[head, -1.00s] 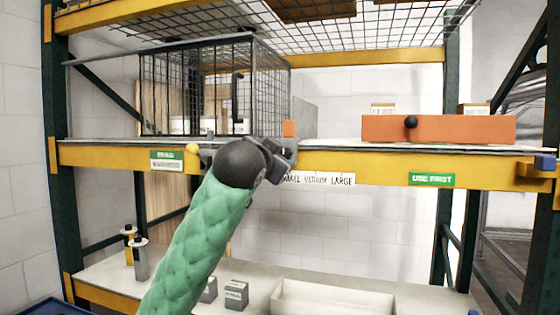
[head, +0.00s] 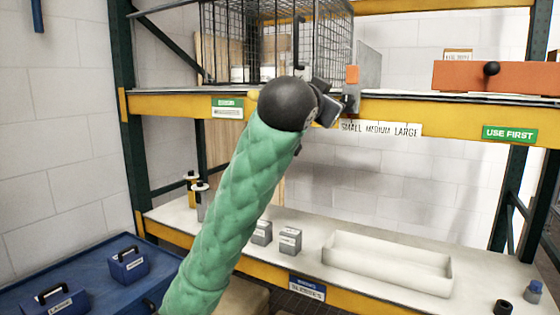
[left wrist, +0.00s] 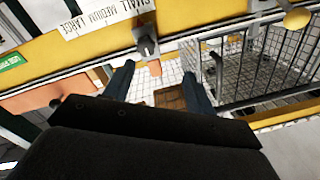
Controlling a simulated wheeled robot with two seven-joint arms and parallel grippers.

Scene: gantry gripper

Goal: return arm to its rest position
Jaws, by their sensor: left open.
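My left arm, in a green quilted sleeve, reaches up through the middle of the head view. Its gripper (head: 340,106) is in front of the upper shelf's yellow beam (head: 400,108), just left of the SMALL MEDIUM LARGE sign (head: 380,129). In the left wrist view the two dark fingers (left wrist: 158,84) are spread apart, with nothing seen between them. Beyond them are a grey bracket (left wrist: 146,42) and a small orange piece (left wrist: 154,68). Whether the fingers touch the bracket cannot be told. My right gripper is not in view.
A wire cage (head: 325,45) and an orange box (head: 495,78) with a black knob stand on the upper shelf. Below are a long white tray (head: 388,263) and small grey boxes (head: 290,240). A blue surface (head: 185,262) with blue cases (head: 128,264) is at lower left.

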